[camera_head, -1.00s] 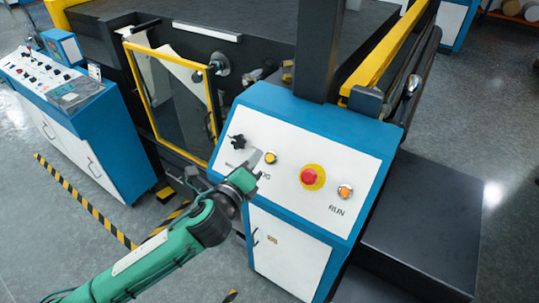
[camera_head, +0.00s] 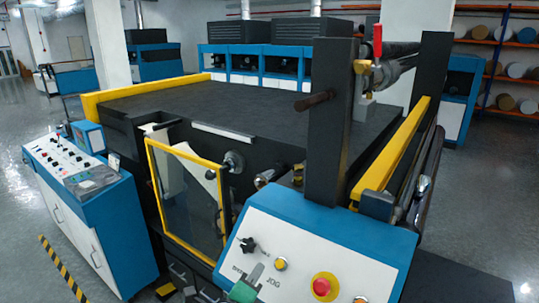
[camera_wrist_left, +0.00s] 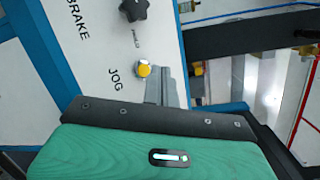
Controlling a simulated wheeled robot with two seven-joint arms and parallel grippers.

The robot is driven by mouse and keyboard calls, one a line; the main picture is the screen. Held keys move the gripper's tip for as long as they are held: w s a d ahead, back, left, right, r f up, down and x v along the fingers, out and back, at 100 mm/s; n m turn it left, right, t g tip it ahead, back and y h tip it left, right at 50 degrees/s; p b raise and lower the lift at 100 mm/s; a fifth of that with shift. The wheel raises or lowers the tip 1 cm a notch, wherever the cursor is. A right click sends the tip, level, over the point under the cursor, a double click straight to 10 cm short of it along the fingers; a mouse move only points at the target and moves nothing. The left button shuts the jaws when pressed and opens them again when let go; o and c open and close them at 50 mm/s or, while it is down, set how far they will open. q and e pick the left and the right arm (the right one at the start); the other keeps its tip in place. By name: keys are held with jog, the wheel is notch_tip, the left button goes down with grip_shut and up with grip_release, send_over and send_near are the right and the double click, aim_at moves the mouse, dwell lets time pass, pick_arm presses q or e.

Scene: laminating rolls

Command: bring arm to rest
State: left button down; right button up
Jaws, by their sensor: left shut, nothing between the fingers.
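My left gripper (camera_head: 256,270) shows at the bottom of the head view, in front of the lower left part of the white control panel (camera_head: 300,258). Its fingers are shut and empty. In the left wrist view the shut fingers (camera_wrist_left: 160,88) lie beside the yellow JOG button (camera_wrist_left: 144,70), and I cannot tell whether they touch the panel. The black star knob (camera_head: 248,245) sits above the gripper, and the red emergency button (camera_head: 324,286) is to its right. Most of my left arm is below the frame. My right gripper is not in view.
The laminating machine (camera_head: 270,105) fills the middle, with a yellow-framed guard (camera_head: 185,200) and a dark post (camera_head: 330,140) behind the panel. A blue and white console (camera_head: 85,215) stands at left. Open floor (camera_head: 485,200) lies at right.

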pick_arm(q)
jog(key=s+a+f+n+g+y, duration=0.6)
jog(key=s+a+f+n, duration=0.65)
jog(key=n, duration=0.35)
jog(key=s+a+f+n+g, duration=0.3)
jog(key=s+a+f+n, duration=0.15)
jog(key=s, duration=0.35)
jog(key=s+a+f+n+g, duration=0.3)
jog(key=s+n, duration=0.2)
jog(key=s, duration=0.4)
notch_tip(320, 180, down, 36)
jog(key=g+b, duration=0.2)
jog(key=b, duration=0.3)
jog(key=s+a+f+b, duration=0.3)
jog(key=s+f, duration=1.6)
jog(key=f, duration=0.4)
jog(key=shift+s+a+g+y+b, duration=0.2)
jog(key=shift+g+y+b, duration=0.1)
jog(key=shift+g+y, duration=0.1)
jog(key=shift+m, duration=0.25)
